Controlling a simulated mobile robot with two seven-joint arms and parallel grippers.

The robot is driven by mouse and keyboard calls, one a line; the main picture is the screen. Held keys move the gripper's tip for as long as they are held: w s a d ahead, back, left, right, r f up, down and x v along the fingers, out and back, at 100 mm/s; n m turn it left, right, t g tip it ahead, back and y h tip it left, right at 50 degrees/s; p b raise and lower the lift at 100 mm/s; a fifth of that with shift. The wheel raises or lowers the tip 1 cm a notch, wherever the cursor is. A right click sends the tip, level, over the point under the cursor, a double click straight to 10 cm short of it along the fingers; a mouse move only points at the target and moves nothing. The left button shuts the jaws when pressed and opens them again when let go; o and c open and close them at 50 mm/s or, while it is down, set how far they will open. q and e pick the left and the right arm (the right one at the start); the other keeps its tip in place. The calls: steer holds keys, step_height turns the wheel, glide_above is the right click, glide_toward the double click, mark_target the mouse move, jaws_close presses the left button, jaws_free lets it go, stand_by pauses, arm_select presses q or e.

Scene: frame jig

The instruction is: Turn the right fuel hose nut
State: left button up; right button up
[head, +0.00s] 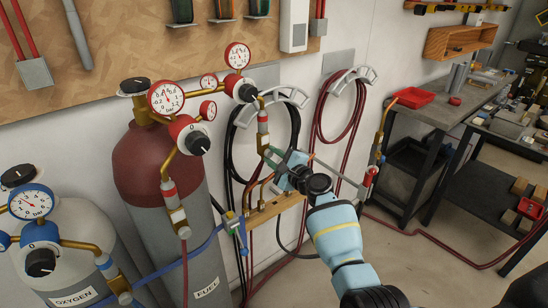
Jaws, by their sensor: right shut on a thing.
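The maroon and grey fuel cylinder (160,165) stands at left centre with brass regulators and white gauges on top. The right fuel line drops from its regulator as a fitting with a red band (263,118). Its lower end, where the nut would be, is partly hidden and too small to make out. My right gripper (283,172) reaches in from the lower right, beside that lower end. My left gripper is out of view.
Coiled hoses (318,118) hang on the wall behind. The oxygen cylinder (75,235) stands at left. A workbench (440,110) with a red tray is at right.

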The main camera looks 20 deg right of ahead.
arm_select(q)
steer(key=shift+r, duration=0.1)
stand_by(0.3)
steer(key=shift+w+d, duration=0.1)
arm_select(e)
steer(key=o, duration=1)
steer(key=shift+s+d+r, duration=0.1)
steer(key=shift+s+d, duration=0.1)
steer(key=shift+s, duration=0.35)
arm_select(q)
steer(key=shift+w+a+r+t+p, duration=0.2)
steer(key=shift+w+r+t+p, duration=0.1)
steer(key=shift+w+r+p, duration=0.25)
arm_select(e)
steer(key=v, duration=0.6)
steer(key=shift+s, duration=0.35)
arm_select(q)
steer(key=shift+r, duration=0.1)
